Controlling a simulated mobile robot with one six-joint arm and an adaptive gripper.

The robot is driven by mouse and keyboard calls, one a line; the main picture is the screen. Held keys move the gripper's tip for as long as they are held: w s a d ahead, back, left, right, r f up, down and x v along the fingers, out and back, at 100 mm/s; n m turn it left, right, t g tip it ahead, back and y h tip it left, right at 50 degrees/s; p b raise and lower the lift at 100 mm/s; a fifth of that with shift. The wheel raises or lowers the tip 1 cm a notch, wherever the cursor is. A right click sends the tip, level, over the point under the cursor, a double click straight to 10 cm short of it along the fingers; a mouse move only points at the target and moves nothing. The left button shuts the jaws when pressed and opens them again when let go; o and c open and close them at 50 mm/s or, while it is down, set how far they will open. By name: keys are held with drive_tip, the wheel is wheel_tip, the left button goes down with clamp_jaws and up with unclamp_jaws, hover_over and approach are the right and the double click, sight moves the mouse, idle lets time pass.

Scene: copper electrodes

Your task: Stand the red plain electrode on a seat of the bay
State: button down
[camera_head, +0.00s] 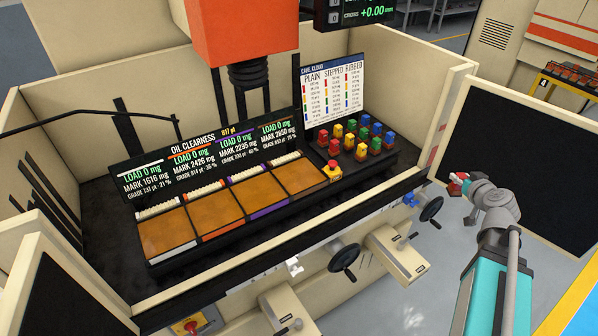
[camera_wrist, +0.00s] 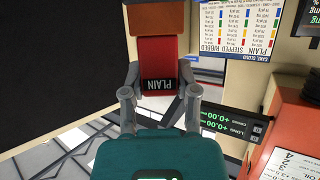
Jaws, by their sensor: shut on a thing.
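The red plain electrode (camera_wrist: 157,72) is between the fingers of my gripper (camera_wrist: 160,95) in the wrist view. It has a red body marked PLAIN and a copper-brown block at its far end. In the head view my gripper (camera_head: 463,184) is at the right, outside the machine tank and in front of its open dark door panel, with a small red part at its tip. The machine bay shows four amber oil compartments (camera_head: 213,207) in a row below the OIL CLEARNESS board (camera_head: 195,150). My gripper is well to the right of them.
The tank's cream front wall (camera_head: 300,240) and the dark door (camera_head: 520,165) edge the space. Handwheels (camera_head: 344,258) stick out in front.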

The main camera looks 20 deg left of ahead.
drive_tip(key=shift+w+a, duration=0.15)
drive_tip(key=shift+w, duration=0.4)
drive_tip(key=shift+a, duration=0.1)
drive_tip(key=shift+a, duration=0.55)
drive_tip(key=s+a+n+g+y, duration=0.1)
drive_tip(key=s+a+n+y, duration=0.1)
drive_tip(key=a, duration=1)
drive_tip(key=s+a+n+g+y, duration=0.1)
drive_tip(key=s+a, duration=0.4)
drive_tip(key=a, duration=0.8)
drive_tip(key=s+a+n+g+y, duration=0.2)
drive_tip(key=s+a+n+y, duration=0.1)
drive_tip(key=a, duration=1)
drive_tip(key=shift+s+a+r, duration=0.15)
drive_tip(key=shift+s+a, duration=0.1)
drive_tip(key=shift+s, duration=0.4)
